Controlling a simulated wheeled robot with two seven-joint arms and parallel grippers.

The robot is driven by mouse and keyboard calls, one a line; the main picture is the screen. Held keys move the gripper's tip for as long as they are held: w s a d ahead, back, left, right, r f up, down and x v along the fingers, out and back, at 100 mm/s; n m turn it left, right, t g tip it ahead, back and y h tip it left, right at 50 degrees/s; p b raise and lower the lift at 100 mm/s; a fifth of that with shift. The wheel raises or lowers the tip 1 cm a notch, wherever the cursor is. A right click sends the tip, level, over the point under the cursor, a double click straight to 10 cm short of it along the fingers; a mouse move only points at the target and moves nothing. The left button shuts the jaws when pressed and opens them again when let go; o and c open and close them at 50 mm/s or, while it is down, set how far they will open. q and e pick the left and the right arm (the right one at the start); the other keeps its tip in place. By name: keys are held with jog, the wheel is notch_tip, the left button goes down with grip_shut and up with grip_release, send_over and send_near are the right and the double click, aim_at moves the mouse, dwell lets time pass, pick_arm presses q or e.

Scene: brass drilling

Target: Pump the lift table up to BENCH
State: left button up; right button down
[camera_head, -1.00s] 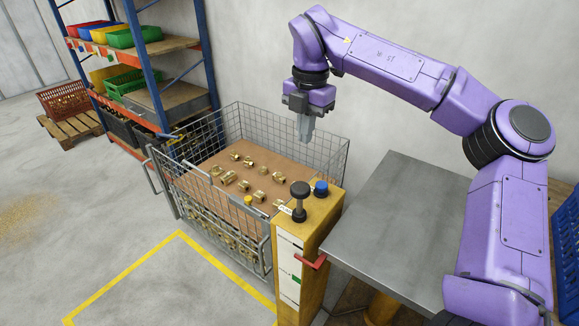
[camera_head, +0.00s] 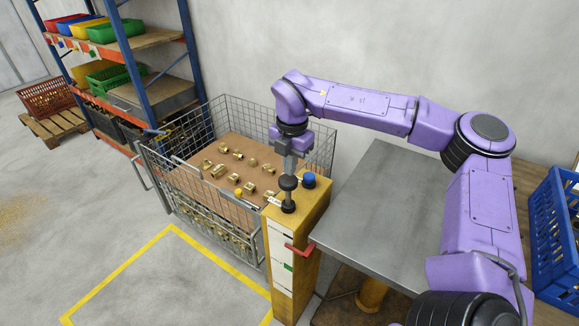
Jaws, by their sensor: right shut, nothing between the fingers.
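The lift table's grey metal top (camera_head: 385,215) stands right of centre on a yellow column (camera_head: 371,296). Beside it is a yellow post (camera_head: 309,219) with a black pump knob (camera_head: 288,183) and a blue button (camera_head: 309,180) on top. The post's front has a white scale with a green mark (camera_head: 288,267), and a red pointer (camera_head: 301,250) is below that mark's upper scale section, slightly above the green. My right gripper (camera_head: 290,172) points down, shut and empty, with its fingertips at the knob's top; whether they touch is unclear. My left gripper is out of view.
A wire cage (camera_head: 325,150) with brass parts on a brown sheet stands directly left of the post. A blue crate (camera_head: 556,235) is at the right edge. A shelf rack (camera_head: 160,50) stands at the back left. The yellow-outlined floor area (camera_head: 165,285) is clear.

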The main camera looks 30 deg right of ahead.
aim_at(287, 183)
jog(key=shift+f, duration=1.2)
